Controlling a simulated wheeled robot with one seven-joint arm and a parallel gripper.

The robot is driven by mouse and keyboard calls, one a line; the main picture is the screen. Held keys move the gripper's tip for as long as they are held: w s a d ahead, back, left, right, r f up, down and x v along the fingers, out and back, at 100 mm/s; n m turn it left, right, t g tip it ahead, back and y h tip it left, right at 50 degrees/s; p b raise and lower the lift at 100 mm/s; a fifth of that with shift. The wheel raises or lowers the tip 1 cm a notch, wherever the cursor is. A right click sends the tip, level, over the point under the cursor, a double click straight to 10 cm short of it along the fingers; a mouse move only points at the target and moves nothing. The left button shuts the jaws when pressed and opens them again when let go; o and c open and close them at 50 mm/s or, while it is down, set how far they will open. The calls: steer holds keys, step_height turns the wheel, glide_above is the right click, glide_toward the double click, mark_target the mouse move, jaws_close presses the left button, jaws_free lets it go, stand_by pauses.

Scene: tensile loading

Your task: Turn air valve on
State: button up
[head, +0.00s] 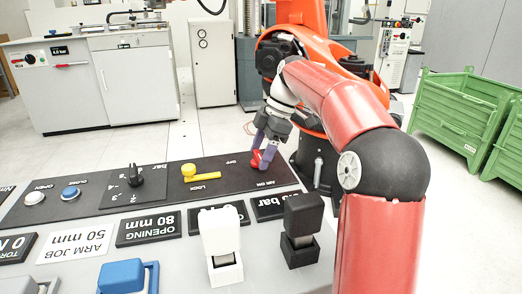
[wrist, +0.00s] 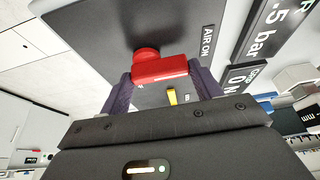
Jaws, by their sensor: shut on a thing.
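The air valve is a small red lever (head: 257,161) on the black panel, beside the white "AIR ON" lettering. In the wrist view the red lever (wrist: 160,70) spans the gap between my purple fingers, with its round red hub just beyond. My gripper (head: 265,148) points down at the panel and is shut on the lever. It also shows in the wrist view (wrist: 164,84), one finger at each end of the red bar. The fingers partly hide the lever in the head view, so its exact angle is hard to tell there.
A yellow lever (head: 200,174) marked LOCK, a black knob (head: 134,176) and blue (head: 70,192) and white (head: 34,198) buttons share the black panel (head: 225,167). Black (head: 303,220) and white (head: 221,235) blocks stand in front. Green crates (head: 460,115) are at right.

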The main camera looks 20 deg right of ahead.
steer(key=o, duration=1)
steer(key=shift+v, duration=3.95)
